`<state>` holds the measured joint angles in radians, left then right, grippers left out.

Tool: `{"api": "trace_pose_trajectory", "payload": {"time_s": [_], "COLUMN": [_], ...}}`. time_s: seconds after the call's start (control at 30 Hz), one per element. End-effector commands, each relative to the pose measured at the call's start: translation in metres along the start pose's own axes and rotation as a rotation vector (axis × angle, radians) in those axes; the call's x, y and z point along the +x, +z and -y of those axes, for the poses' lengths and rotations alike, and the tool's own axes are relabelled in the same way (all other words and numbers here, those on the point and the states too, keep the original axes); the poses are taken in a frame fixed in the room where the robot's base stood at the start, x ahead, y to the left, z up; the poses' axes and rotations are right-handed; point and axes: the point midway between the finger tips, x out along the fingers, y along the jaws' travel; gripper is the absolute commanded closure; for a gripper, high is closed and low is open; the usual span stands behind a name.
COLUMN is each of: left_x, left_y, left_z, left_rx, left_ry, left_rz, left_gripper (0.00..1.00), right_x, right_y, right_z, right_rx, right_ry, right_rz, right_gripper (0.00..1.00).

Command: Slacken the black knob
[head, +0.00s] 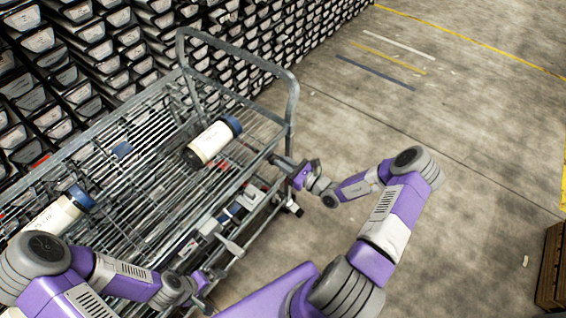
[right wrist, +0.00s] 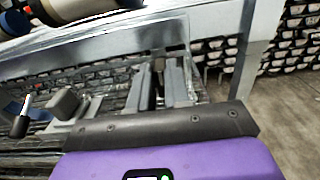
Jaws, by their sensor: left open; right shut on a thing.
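My right gripper (head: 294,168) is at the right end of the wire cart (head: 130,150), just below its upright handle frame. In the right wrist view its two fingers (right wrist: 164,85) are closed around a small dark piece, the black knob (right wrist: 158,66), which is mostly hidden between them. The knob cannot be made out in the head view. My left gripper (head: 205,279) is open, low at the cart's near side, close to a grey lever-like part (head: 231,246); nothing shows between its fingers.
A white core liner with a blue cap (head: 211,143) lies on the cart's wire deck. Another cream one (head: 55,215) lies at the left. A wooden crate (head: 552,270) is at lower right.

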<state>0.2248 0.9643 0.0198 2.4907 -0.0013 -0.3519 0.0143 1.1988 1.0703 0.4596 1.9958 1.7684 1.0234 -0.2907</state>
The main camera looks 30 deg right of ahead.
Motion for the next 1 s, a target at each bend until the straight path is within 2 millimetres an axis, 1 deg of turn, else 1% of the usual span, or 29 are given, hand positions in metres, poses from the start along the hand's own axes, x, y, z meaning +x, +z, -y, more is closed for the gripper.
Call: {"api": "trace_pose_trajectory", "payload": {"time_s": [0.17, 0.37, 0.57, 1.0], "left_x": [-0.002, -0.009, -0.020, -0.044], "left_y": [0.000, 0.000, 0.001, 0.002], "left_z": [-0.001, -0.003, -0.007, -0.016], "left_rx": [0.000, 0.000, 0.000, 0.000], "left_ry": [0.000, 0.000, 0.000, 0.000], "left_rz": [0.000, 0.000, 0.000, 0.000], "left_gripper": [0.00, 0.00, 0.00, 0.00], "right_x": [0.000, 0.000, 0.000, 0.000], "right_y": [0.000, 0.002, 0.002, -0.002], "right_z": [-0.001, -0.002, -0.005, -0.011], "right_rx": [-0.014, -0.088, -0.234, -0.649], "right_ry": [0.001, 0.001, 0.002, 0.003], "right_rz": [-0.001, 0.000, -0.001, 0.000], "right_gripper": [1.00, 1.00, 1.00, 1.00]}}
